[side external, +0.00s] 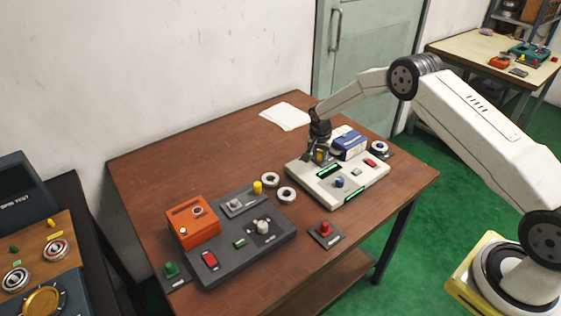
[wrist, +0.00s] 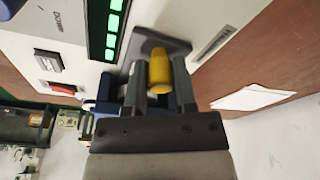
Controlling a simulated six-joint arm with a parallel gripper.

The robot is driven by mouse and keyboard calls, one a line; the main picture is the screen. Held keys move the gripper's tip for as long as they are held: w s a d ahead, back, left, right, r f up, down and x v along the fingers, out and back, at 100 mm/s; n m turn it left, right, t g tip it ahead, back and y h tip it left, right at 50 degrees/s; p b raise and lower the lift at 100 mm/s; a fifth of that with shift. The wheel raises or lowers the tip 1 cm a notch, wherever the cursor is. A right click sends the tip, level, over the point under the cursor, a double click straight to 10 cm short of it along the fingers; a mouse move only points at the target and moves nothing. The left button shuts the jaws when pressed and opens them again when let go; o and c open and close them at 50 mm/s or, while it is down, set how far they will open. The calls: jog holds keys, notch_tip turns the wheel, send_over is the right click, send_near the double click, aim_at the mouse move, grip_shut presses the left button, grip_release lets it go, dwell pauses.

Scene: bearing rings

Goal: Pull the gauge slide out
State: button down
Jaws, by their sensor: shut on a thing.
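My gripper (wrist: 158,82) is shut on a yellow knob (wrist: 160,68), with one finger on each side of it. The knob stands on a dark grey plate (wrist: 152,42) on the white console. I take this knob to be the handle of the gauge slide, but I cannot tell how far the slide is out. In the side external view my gripper (side external: 318,153) points down at the back left of the white console (side external: 347,193) and partly covers the yellow knob (side external: 320,156). A green-lit bar display (wrist: 112,30) lies beside the plate.
A blue box (side external: 349,144) stands close right of my gripper. The console also carries a red switch (side external: 370,163) and a blue knob (side external: 339,182). Bearing rings (side external: 270,180) lie left of it. A dark console with an orange box (side external: 194,222) stands front left.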

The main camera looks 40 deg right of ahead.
jog(key=shift+a, duration=4.65)
jog(key=shift+w, duration=0.1)
jog(key=c, duration=0.6)
grip_release()
jog(key=shift+d, duration=0.1)
jog(key=shift+r, duration=0.1)
jog(key=d+v, duration=0.1)
jog(key=v, duration=0.5)
jog(key=shift+w+r, duration=0.2)
jog(key=shift+r, duration=0.25)
jog(key=shift+d, duration=0.1)
